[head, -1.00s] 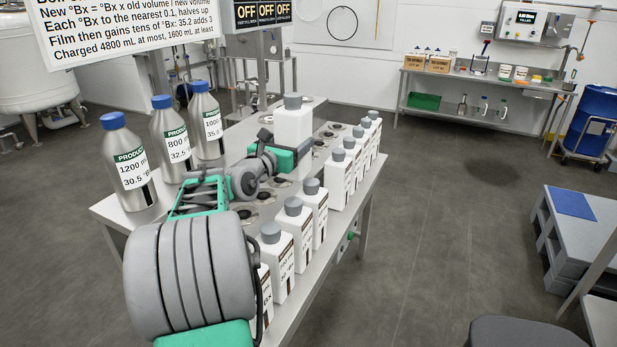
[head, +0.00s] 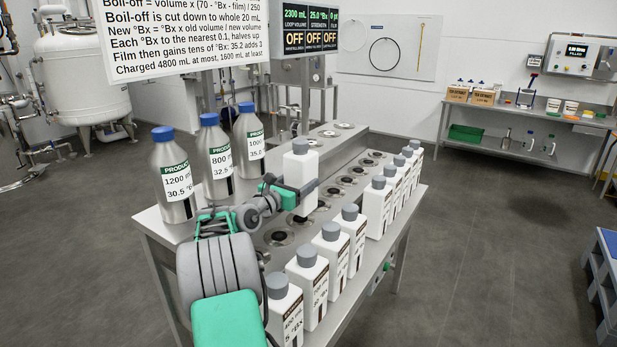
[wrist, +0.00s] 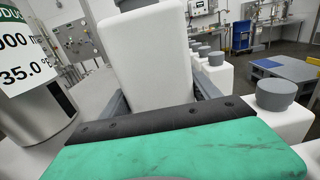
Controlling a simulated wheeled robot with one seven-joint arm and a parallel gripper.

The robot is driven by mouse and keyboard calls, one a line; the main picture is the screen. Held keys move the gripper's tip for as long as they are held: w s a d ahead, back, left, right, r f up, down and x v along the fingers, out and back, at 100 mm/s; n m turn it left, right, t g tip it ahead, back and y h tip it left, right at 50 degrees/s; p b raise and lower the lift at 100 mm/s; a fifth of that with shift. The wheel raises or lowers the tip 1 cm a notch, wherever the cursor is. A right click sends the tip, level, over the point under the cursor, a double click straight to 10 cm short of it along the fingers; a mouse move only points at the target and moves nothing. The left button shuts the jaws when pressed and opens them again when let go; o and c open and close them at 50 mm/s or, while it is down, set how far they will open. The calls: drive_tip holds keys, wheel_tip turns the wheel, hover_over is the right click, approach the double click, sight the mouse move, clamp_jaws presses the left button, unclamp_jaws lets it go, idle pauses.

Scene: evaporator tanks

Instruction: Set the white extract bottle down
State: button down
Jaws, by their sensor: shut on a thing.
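The white extract bottle (head: 300,170) with a grey cap is held upright above the steel bench (head: 338,325), among the round sockets. My gripper (head: 286,190) is shut on it from the left. In the wrist view the white bottle (wrist: 155,60) stands between the jaws, a little tilted in the picture, with its cap cut off at the top.
Several white bottles with grey caps (head: 332,250) line the bench's right edge. Three steel product bottles (head: 216,160) stand at its left. Round sockets (head: 335,192) run along the middle. A sign (head: 180,35) and a display (head: 310,27) rise behind.

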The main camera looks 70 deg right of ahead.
drive_tip(key=shift+w+d+f+b, duration=0.1)
drive_tip(key=shift+f+b, duration=0.1)
drive_tip(key=shift+f, duration=0.6)
drive_tip(key=shift+w+f+b, duration=0.1)
drive_tip(key=shift+f+b, duration=0.05)
drive_tip(key=shift+f, duration=0.6)
drive_tip(key=shift+c, duration=0.8)
unclamp_jaws()
drive_tip(key=shift+f, duration=0.2)
drive_tip(key=w+a, duration=0.1)
drive_tip(key=a, duration=1.1)
drive_tip(key=shift+w, duration=0.4)
